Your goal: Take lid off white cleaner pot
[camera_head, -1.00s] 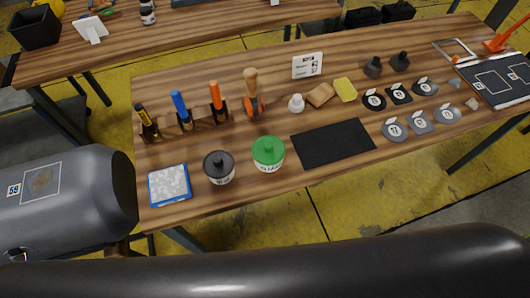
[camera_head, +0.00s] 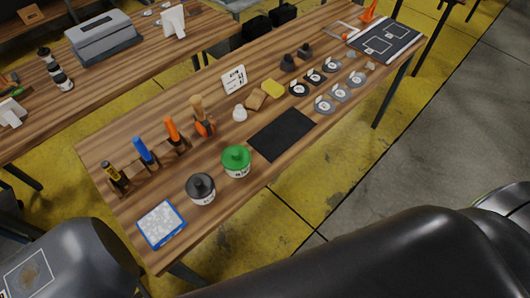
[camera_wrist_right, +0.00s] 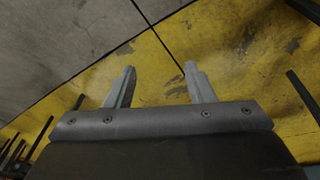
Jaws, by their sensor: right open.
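Two squat pots stand upright near the front edge of the workbench. One pot has a black knobbed lid (camera_head: 200,184) over a pale labelled body (camera_head: 203,198). The other has a green lid (camera_head: 236,156) over a white labelled body (camera_head: 237,173). Both lids are on. The labels are too small to read, so I cannot tell which is the cleaner pot. My right gripper (camera_wrist_right: 160,82) is open and empty, with only the yellow and grey floor beyond its fingers in the right wrist view. My left gripper is not in view.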

